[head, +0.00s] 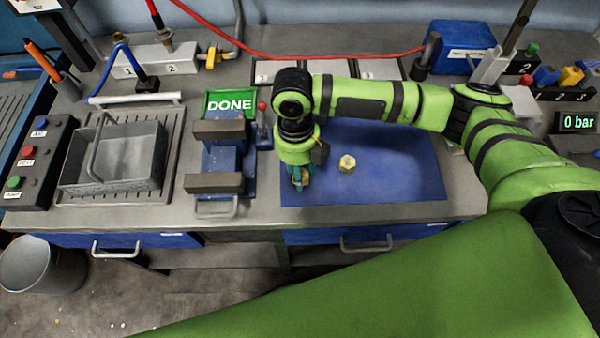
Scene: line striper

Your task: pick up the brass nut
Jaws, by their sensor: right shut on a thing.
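My right gripper (300,181) points down at the left part of the blue mat (400,185). It is shut on a small brass-coloured piece (303,174), mostly hidden by the fingers, so its shape is hard to tell; it may be the brass nut. Another brass-coloured, six-sided piece (347,163) lies on the mat a little right of the gripper, apart from it. I cannot tell whether the held piece still touches the mat. My left gripper is not in view.
A blue vise (222,160) with a green DONE sign (229,103) behind it stands just left of the mat. A grey tray (110,170) and a button box (35,160) are further left. A blue box (458,50) stands at the back right. The mat's right part is clear.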

